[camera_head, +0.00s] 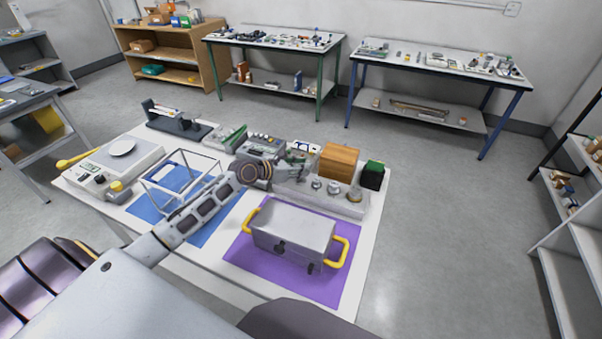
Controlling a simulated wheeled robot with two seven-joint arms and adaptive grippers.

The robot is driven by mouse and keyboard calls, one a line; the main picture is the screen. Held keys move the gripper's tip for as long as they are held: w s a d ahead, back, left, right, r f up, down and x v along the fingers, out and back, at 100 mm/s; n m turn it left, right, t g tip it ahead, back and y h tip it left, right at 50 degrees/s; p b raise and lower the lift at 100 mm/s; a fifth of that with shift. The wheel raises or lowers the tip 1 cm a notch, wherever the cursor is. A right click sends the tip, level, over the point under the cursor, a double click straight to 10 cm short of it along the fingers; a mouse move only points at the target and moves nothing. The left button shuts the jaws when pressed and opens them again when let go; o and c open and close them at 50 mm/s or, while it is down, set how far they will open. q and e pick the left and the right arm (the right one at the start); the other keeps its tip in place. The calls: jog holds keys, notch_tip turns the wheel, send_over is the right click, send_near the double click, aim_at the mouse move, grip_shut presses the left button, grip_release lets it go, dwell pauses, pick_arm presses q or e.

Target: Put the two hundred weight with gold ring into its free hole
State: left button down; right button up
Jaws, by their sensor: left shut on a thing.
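My left gripper (296,172) reaches in over the back of the white table. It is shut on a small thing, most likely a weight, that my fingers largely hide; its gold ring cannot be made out. A pale weight block (343,205) lies just right of and below the fingers. Several metal weights stand in it, among them a silver one (316,183), another silver one (333,187) and a slightly yellowish one (354,193). The free hole cannot be made out. My right gripper is not in view.
A grey metal case (293,230) with yellow handles stands on a purple mat (240,252) in front of the block. A wooden box (338,162) and a dark green box (373,175) stand behind. A clear frame (180,180) and a scale (122,148) are at left.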

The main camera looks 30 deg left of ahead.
pick_arm(q)
jog(key=shift+f, duration=1.2)
jog(key=shift+f, duration=0.65)
jog(key=c, duration=1.3)
grip_release()
jog(key=shift+s+f, duration=0.1)
jog(key=shift+o, duration=0.3)
jog(key=shift+f, duration=0.1)
jog(key=shift+r, duration=0.2)
jog(key=shift+r, duration=0.45)
jog(key=shift+v, duration=1.35)
jog(key=v, duration=0.9)
jog(key=shift+r, duration=0.25)
